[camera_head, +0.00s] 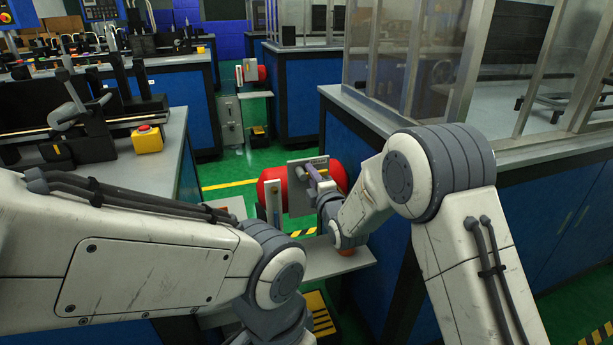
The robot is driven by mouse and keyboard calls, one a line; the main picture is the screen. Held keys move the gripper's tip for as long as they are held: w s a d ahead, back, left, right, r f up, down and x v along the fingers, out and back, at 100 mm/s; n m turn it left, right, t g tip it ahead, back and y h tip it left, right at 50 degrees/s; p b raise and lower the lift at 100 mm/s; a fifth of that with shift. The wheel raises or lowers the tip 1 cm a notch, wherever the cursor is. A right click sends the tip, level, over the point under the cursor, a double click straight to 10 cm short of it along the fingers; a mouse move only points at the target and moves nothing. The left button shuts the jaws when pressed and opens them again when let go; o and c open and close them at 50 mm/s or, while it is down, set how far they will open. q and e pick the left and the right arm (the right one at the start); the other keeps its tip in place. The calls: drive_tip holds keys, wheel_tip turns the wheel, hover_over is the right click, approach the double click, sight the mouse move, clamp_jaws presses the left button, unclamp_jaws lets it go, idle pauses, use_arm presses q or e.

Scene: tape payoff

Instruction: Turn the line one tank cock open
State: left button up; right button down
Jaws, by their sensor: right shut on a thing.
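A red tank (271,184) lies behind an upright grey plate (297,199) in the middle of the head view. A small lilac-grey cock handle (314,172) sticks out at the front of the plate. My right gripper (318,184) reaches it from the right and is shut on the handle. The gripper and wrist cover part of the handle and plate, so the cock's exact angle is hard to read. My left arm comes in from the left and bends down at the bottom; its gripper is out of view.
A grey shelf (325,262) juts out below the tank. A blue cabinet with a glazed guard (410,70) stands close on the right. A bench with a yellow button box (147,139) stands left. Green floor (229,172) lies open between; a second red tank (251,72) is farther back.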

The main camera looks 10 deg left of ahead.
drive_tip(key=shift+s+f, duration=0.1)
drive_tip(key=c, duration=0.8)
unclamp_jaws()
drive_tip(key=p+v, duration=0.1)
drive_tip(key=v, duration=0.9)
drive_tip(key=shift+s, duration=0.25)
